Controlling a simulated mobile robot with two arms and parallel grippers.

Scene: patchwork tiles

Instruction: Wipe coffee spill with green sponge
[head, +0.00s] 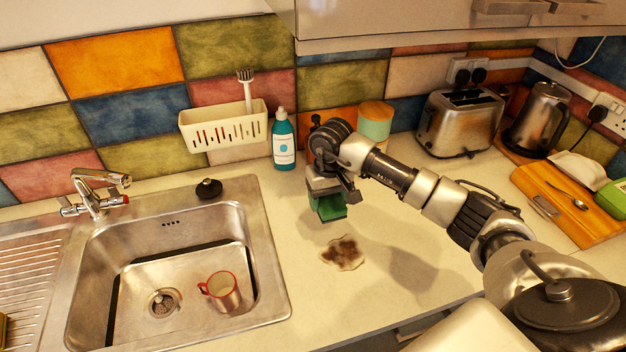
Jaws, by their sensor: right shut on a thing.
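The coffee spill (342,253) is a brown patch with a pale rim on the counter, right of the sink. My right gripper (328,192) is shut on the green sponge (331,207). It holds the sponge above the counter, behind and slightly left of the spill in the picture. The sponge looks apart from the spill. The fingertips are partly hidden by the wrist and the sponge. My left gripper is not in view.
The steel sink (255,236) with a red-rimmed mug (222,291) is at left. A teal bottle (284,142) and a lidded canister (375,122) stand by the wall. A toaster (459,121), kettle (538,119) and wooden board (563,213) are at right. Counter around the spill is clear.

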